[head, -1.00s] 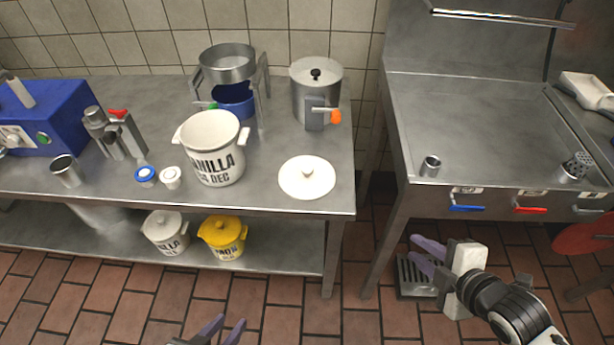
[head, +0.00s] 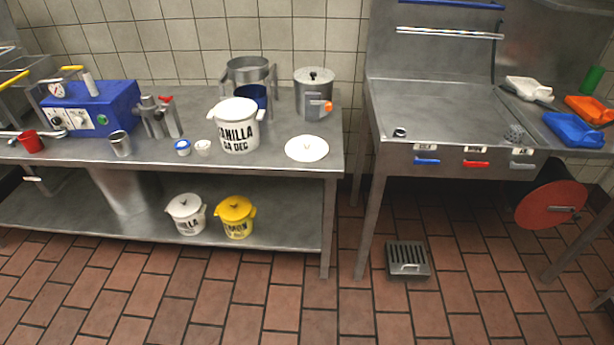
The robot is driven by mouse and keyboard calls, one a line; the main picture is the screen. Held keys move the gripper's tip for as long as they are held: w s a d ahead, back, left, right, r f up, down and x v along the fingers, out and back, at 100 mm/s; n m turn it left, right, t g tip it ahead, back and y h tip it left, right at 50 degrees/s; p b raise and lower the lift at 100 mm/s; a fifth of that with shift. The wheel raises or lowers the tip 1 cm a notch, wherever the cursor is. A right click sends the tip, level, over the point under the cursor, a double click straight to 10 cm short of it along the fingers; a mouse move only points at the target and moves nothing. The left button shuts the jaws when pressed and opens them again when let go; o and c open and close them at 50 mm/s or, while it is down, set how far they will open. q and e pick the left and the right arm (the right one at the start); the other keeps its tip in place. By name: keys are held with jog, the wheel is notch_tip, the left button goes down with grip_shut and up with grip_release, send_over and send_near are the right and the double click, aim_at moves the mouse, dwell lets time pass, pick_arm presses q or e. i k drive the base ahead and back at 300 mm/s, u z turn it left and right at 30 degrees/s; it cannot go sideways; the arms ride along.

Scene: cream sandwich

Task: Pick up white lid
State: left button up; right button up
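A round white lid (head: 307,148) with a small knob lies flat on the steel counter (head: 270,165), near its right front corner. A white pot with black vanilla lettering (head: 238,130) stands to the left of the lid, apart from it; little of its inside shows. A second white vanilla pot with its own lid on (head: 186,214) stands on the lower shelf. Neither of my grippers shows in the head view now, so I cannot see whether they are open or shut.
A steel canister (head: 314,88) stands behind the lid. A lidded yellow pot (head: 235,217) is on the lower shelf. A steel sink table (head: 445,110) stands to the right across a gap. A grated floor drain (head: 407,259) lies below it. The tiled floor in front is clear.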

aim_at(302, 148)
jog(key=u, duration=1.15)
jog(key=i, duration=0.95)
jog(key=z, duration=0.2)
